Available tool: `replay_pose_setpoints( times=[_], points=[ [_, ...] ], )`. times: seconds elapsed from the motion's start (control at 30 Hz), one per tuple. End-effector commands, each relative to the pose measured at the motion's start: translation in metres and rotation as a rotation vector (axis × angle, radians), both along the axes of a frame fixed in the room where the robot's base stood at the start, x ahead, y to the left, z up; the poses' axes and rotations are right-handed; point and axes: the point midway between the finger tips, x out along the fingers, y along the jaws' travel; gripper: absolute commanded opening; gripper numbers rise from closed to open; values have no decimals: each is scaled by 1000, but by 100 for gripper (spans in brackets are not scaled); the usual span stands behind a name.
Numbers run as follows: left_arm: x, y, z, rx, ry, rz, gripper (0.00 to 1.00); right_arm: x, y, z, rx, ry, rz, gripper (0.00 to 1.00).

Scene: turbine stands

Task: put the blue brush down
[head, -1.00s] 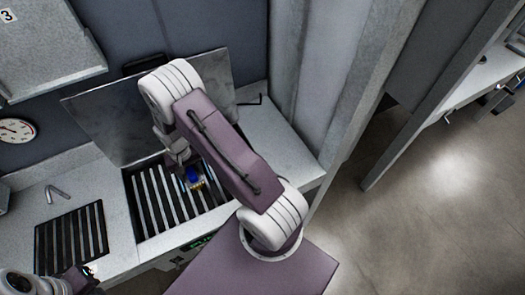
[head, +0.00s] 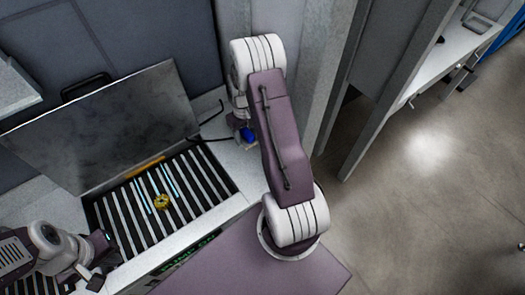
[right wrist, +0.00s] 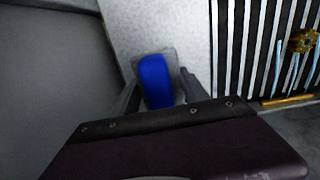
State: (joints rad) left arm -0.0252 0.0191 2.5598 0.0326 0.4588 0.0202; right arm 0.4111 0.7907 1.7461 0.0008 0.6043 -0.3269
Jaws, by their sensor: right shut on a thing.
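The blue brush (head: 248,134) shows as a small blue patch at my right gripper (head: 241,126), right of the slatted bay. In the right wrist view the blue brush (right wrist: 155,82) stands between the two grey fingers of my right gripper (right wrist: 160,95), which is shut on it. Pale counter surface (right wrist: 190,30) lies below and behind it; whether the brush touches it I cannot tell. My left gripper (head: 103,263) is at the lower left, apart from the brush. Its jaw opening is unclear.
The slatted bay (head: 233,187) has a raised grey lid (head: 100,125). On its slats lie a yellow round part (head: 162,202), light blue rods (head: 173,181) and an orange stick (head: 145,166). A grey post (head: 330,85) stands right of my right arm.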

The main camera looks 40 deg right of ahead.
Motion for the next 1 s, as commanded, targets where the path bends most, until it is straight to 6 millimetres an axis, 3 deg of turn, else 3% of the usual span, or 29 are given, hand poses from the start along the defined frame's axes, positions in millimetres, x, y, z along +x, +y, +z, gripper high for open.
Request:
replay_pose_setpoints(
  times=[0.17, 0.43, 0.63, 0.83, 1.0],
  points=[
    [0, 0, 0, 0, 0, 0, 0, -4, -9, 0, 0, 0, -26, 14],
    [0, 0, 11, 0, 0, 0, 0, -5, -8, -49, 1, 3, -25, 14],
    [0, 0, 12, 0, 0, 0, 0, -3, -8, -62, 0, 0, -25, 14],
    [0, 0, 20, 0, 0, 0, 0, -4, -7, -95, 1, 1, -25, 14],
    [0, 0, 19, 0, 0, 0, 0, -3, -8, -100, -1, -2, -25, 14]
  ],
)
